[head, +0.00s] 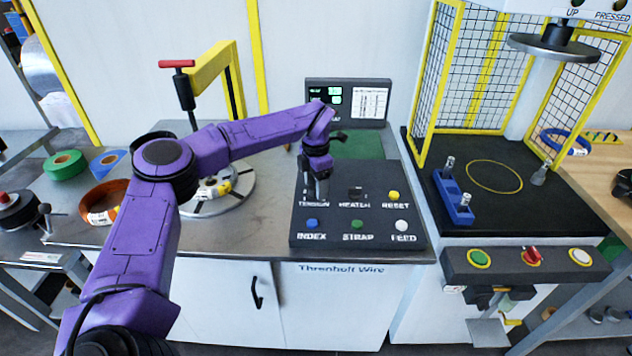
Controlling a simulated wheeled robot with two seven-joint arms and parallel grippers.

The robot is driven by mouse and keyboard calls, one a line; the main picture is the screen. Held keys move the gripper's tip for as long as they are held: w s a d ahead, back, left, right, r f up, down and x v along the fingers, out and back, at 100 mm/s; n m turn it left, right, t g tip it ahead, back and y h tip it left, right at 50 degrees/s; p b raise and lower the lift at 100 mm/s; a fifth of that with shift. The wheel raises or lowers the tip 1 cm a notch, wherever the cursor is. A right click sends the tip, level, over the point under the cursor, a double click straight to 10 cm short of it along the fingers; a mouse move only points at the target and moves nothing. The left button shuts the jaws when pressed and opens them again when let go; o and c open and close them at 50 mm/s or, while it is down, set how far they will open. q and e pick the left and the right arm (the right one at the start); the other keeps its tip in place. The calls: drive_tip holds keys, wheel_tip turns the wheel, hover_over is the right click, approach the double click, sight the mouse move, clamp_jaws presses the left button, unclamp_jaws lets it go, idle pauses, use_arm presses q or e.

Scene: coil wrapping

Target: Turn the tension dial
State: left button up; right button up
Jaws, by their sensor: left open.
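The dark control panel (378,238) sits on the steel bench and carries labels for TENSION, HEATER, RESET, INDEX, STRAP and FEED. My left gripper (318,192) points down at the TENSION position at the panel's upper left. It is open, with its fingers right at the dial's place. The tension dial itself is hidden behind the gripper, so I cannot tell whether the fingers touch it. My right gripper is not in view.
A display screen (348,103) stands behind the panel. A caged press (490,170) stands at the right. Green tape (65,165) and a copper coil (103,200) lie at the left.

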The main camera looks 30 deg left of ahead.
use_arm(q)
drive_tip(key=shift+s+r, duration=0.25)
drive_tip(key=shift+s, duration=0.1)
drive_tip(key=shift+s+r, duration=0.1)
drive_tip(key=shift+s, duration=0.05)
drive_tip(key=c, duration=1)
drive_tip(key=shift+c, duration=0.2)
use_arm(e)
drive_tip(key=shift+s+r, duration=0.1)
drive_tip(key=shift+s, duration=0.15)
